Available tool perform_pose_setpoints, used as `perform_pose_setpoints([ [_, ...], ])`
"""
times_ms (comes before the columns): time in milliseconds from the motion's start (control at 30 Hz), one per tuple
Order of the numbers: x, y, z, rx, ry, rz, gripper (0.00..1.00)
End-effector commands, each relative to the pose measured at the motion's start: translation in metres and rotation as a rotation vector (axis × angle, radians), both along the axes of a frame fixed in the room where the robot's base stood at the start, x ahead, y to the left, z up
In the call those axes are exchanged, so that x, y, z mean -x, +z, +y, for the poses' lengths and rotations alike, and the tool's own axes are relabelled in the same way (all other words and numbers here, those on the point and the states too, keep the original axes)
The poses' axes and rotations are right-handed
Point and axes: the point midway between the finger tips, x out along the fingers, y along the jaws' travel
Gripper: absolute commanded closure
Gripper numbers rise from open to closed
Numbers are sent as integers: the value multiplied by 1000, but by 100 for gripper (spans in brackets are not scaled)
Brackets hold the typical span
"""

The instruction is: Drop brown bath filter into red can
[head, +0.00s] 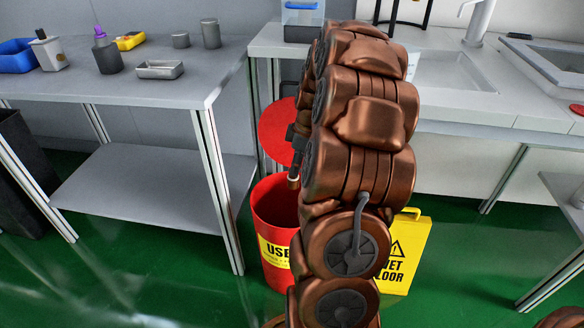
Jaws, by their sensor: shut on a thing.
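The red can (265,235) stands on the green floor between the grey tables, with a yellow label on its front. Its round red lid (275,128) is raised behind the opening. My gripper (293,175) points down over the can's opening. It is shut on a small brownish piece with a pale band, the brown bath filter (293,183), which is small and only partly visible. My copper arm hides the can's right side and part of the gripper. I cannot tell exactly how far the filter is above the rim.
A yellow wet-floor sign (408,255) stands right of the can, partly behind my arm. The left table (150,105) holds a blue bin (15,55), a metal tray (160,70) and several small containers. A sink counter (480,105) is at the back right.

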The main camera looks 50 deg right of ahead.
Motion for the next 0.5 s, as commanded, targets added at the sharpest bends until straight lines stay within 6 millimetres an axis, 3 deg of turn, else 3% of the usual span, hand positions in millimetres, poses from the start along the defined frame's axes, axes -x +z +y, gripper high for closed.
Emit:
perform_pose_setpoints([
  [500,0,-46,2,-3,1,3,100],
])
